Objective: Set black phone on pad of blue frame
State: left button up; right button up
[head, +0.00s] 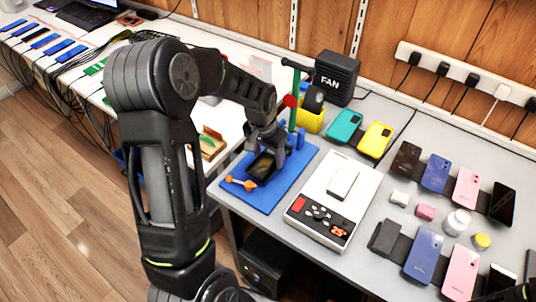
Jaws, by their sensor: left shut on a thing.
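The blue frame (290,177) lies flat on the grey table, with an orange lever on its left and a green post with a red knob behind. My left gripper (263,150) reaches down over the frame and is shut on the black phone (262,167). The phone is over the middle of the frame, its dark face partly visible below the fingers. The pad is hidden under the phone and gripper. I cannot tell whether the phone touches the pad. My right gripper is not in view.
The yellow holder (310,119) and black fan box (337,78) are behind. Several phones and small items fill the right side.

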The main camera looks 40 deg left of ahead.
pick_arm(q)
jog(key=o, duration=1.8)
jog(key=shift+r+p, duration=0.4)
jog(key=shift+r, duration=0.25)
notch_tip(320, 180, up, 7)
jog(key=p, duration=0.4)
jog(key=shift+p, duration=0.35)
dwell(0.5)
